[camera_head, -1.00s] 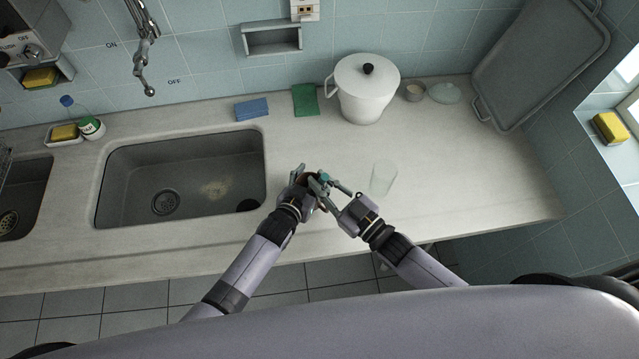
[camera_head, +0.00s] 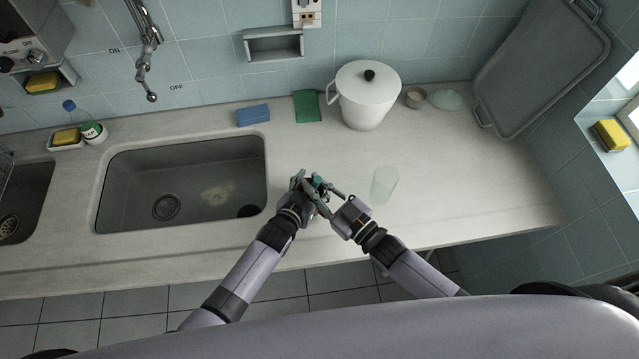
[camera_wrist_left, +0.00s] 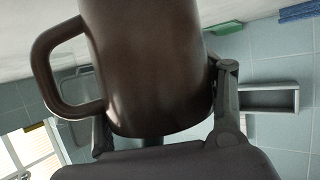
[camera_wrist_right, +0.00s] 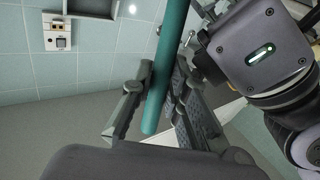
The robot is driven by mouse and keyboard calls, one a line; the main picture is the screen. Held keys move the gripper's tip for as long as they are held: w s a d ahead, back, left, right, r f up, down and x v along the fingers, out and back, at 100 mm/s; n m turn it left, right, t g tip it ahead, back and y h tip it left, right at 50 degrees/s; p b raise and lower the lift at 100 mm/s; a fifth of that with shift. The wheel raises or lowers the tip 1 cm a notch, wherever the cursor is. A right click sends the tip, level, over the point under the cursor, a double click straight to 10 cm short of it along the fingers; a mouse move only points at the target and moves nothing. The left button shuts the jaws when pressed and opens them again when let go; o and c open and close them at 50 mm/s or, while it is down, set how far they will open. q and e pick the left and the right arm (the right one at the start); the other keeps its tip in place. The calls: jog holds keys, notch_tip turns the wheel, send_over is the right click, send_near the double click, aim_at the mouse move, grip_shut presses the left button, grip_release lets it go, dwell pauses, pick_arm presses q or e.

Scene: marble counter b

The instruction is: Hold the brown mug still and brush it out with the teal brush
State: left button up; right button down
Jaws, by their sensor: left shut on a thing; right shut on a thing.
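The brown mug (camera_wrist_left: 150,65) fills the middle of the left wrist view, with its handle on the left. My left gripper (camera_head: 308,182) is shut on the mug's body, one finger on each side. In the head view the grippers hide most of the mug. The teal brush (camera_wrist_right: 166,60) shows as a straight handle in the right wrist view. My right gripper (camera_wrist_right: 156,88) is shut on the handle. In the head view a bit of teal (camera_head: 320,184) shows at the mug, between the two grippers. The brush head is hidden, and I cannot tell how deep it sits.
A clear glass (camera_head: 384,184) stands just right of my right gripper. The sink (camera_head: 185,180) lies to the left. A white lidded pot (camera_head: 366,98), green pad (camera_head: 307,106) and blue sponge (camera_head: 253,115) are at the back. The right counter (camera_head: 470,180) is clear.

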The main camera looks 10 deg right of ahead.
jog(key=shift+s+a+r, duration=0.1)
jog(key=shift+a+r, duration=0.1)
jog(key=shift+a, duration=0.15)
jog(key=s, duration=0.2)
jog(key=shift+s+f, duration=0.15)
jog(key=shift+s, duration=0.2)
jog(key=shift+s+d+f, duration=0.1)
jog(key=shift+s, duration=0.05)
jog(key=shift+d, duration=0.1)
jog(key=shift+d+f, duration=0.1)
jog(key=shift+d, duration=0.5)
